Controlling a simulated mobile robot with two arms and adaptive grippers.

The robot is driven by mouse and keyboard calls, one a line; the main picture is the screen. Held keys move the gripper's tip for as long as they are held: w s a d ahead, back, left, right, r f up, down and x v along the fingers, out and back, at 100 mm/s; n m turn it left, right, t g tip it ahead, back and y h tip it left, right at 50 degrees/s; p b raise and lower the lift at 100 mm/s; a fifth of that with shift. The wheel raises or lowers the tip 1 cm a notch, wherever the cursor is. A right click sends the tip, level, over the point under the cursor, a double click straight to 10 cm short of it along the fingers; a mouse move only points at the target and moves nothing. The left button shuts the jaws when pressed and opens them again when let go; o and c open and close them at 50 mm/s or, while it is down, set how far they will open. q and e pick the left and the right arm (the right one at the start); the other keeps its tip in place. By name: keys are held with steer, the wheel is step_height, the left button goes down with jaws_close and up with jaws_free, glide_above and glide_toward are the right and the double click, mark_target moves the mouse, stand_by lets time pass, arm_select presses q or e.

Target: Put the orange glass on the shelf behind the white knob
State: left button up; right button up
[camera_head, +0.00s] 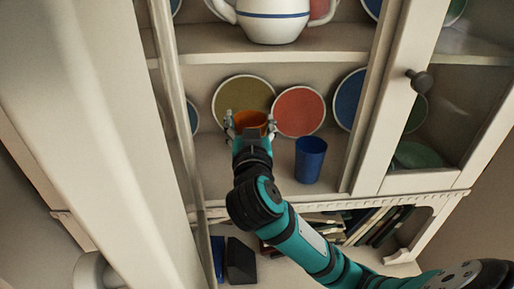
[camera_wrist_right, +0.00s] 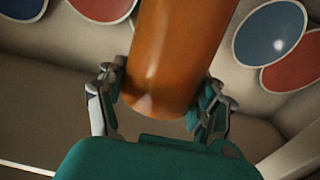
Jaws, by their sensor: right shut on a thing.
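The orange glass (camera_head: 250,121) is inside the cabinet, just above or on the middle shelf (camera_head: 215,180); I cannot tell whether it touches. My right gripper (camera_head: 251,130) is shut around it. In the right wrist view the orange glass (camera_wrist_right: 175,55) sits between the two fingers of my right gripper (camera_wrist_right: 163,100). A pale, round knob-like part (camera_head: 95,270), perhaps the white knob, is at the lower left on the large pale door in front. My left gripper is not in view.
A blue cup (camera_head: 310,160) stands right of my right gripper. An olive plate (camera_head: 243,98) and a red plate (camera_head: 299,111) lean behind. A dark knob (camera_head: 418,80) is on the right glass door. A white teapot (camera_head: 273,20) is on the upper shelf. A cabinet post (camera_head: 172,85) stands close left.

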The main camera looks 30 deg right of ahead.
step_height(320, 180, down, 3)
steer(key=shift+s+a+f, duration=0.1)
steer(key=shift+f, duration=0.1)
step_height(320, 180, down, 2)
steer(key=shift+f, duration=0.95)
steer(key=o, duration=1.1)
steer(key=shift+o, duration=1)
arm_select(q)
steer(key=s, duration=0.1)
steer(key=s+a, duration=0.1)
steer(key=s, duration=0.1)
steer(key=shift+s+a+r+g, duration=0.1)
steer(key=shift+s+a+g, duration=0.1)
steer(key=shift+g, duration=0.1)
arm_select(e)
steer(key=shift+o, duration=0.2)
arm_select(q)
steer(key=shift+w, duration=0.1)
